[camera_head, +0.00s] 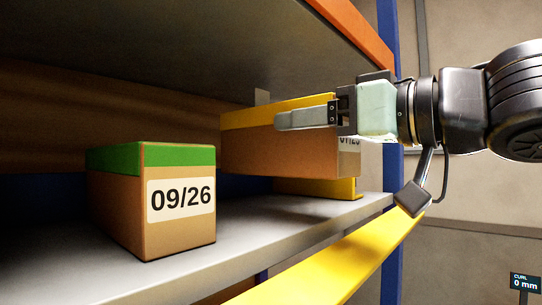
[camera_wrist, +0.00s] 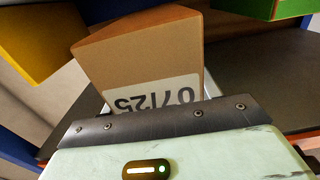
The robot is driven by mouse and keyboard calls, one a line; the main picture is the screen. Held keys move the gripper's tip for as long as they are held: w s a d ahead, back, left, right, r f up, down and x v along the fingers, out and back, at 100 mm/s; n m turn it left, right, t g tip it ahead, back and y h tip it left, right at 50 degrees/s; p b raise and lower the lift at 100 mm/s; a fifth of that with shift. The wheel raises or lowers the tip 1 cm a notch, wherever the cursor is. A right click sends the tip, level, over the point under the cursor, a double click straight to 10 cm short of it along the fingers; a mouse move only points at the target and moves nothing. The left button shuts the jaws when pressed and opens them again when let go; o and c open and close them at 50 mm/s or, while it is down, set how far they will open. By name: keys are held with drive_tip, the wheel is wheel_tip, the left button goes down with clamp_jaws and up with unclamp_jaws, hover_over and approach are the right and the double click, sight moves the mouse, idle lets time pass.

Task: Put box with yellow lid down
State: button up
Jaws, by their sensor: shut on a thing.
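The box with the yellow lid (camera_head: 265,150) is brown cardboard with a yellow top band and a white label, partly hidden by my gripper. My gripper (camera_head: 270,109) is shut on it near the top, one finger along the near side and a fingertip showing beyond the lid. The box appears held a little above the grey shelf (camera_head: 285,228). In the wrist view the box (camera_wrist: 140,62) fills the middle, its label reading 07/25 upside down; the fingers are not clear there.
A box with a green lid (camera_head: 178,205), labelled 09/26, stands on the shelf to the left. A yellow piece (camera_head: 335,187) sits on the shelf under the held box. An orange-edged shelf (camera_head: 355,30) is overhead. A yellow beam (camera_head: 345,262) edges the front; a blue post (camera_head: 393,165) stands at right.

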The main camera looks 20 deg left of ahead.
sight(270, 164)
drive_tip(key=x, duration=0.7)
drive_tip(key=shift+a+p, duration=0.1)
drive_tip(key=shift+p, duration=0.3)
drive_tip(key=shift+f, duration=1.75)
drive_tip(key=shift+f+b, duration=0.65)
drive_tip(key=o, duration=1.1)
drive_tip(key=shift+f, duration=0.15)
drive_tip(key=shift+o, duration=0.2)
